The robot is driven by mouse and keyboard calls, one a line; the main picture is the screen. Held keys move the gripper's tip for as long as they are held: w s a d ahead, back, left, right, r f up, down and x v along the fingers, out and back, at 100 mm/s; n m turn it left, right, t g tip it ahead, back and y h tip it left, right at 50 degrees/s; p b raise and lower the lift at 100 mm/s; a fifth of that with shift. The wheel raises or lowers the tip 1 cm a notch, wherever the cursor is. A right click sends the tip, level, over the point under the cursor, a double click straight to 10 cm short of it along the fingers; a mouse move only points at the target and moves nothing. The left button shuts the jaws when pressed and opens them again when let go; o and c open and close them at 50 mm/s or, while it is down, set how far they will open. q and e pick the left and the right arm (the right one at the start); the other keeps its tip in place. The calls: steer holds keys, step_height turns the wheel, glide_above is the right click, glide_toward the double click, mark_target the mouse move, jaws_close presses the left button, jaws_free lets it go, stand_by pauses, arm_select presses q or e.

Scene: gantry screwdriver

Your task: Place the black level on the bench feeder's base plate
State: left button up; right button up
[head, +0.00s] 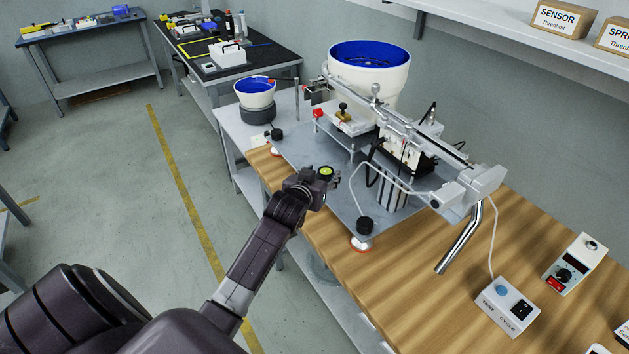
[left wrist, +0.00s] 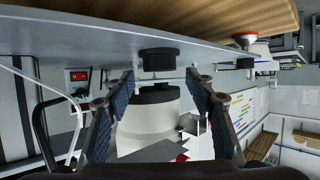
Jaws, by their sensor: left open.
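The black level (head: 326,171) is a small round disc with a yellow-green vial on top. It sits at the front edge of the bench feeder's grey base plate (head: 308,150). In the left wrist view, which is upside down, the level (left wrist: 158,58) stands flat against the base plate (left wrist: 95,42). My left gripper (head: 322,183) is at the level, and its blue-padded fingers (left wrist: 160,82) are spread open with a gap on either side of it. Part of the level's side is hidden by the gripper in the head view. My right gripper is not in view.
Black knobs (head: 365,225) mark the plate's corners. The large blue-lined bowl (head: 369,75) and the rail (head: 415,132) stand behind the level. A bent wire (head: 385,172) arches to its right. A control box (head: 507,305) sits on the wooden bench top (head: 420,290).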

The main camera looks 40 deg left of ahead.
arm_select(q)
steer(key=v, duration=0.7)
steer(key=shift+s, duration=0.35)
steer(key=shift+d+r, duration=0.1)
steer(key=s+d+f+m+g+h, duration=0.1)
steer(key=s+d+f+m+g, duration=0.15)
steer(key=s+d+f, duration=0.55)
steer(key=s+d+f+m+g+h, duration=0.15)
steer(key=s+d+g, duration=0.25)
steer(key=s, duration=0.9)
steer(key=s+d+f+m+g+h, duration=0.1)
steer(key=s+d+f+g+h, duration=0.15)
steer(key=s+d+f, duration=0.55)
steer(key=s+a+f+g+y, duration=0.1)
steer(key=s+f, duration=0.1)
steer(key=f, duration=0.9)
steer(key=s+a+f+g, duration=0.1)
steer(key=f, duration=1.1)
steer(key=s+a+f+g, duration=0.1)
steer(key=s+a+f, duration=0.2)
steer(key=s+f, duration=1.3)
steer(key=shift+s+m, duration=0.3)
steer(key=shift+s, duration=0.5)
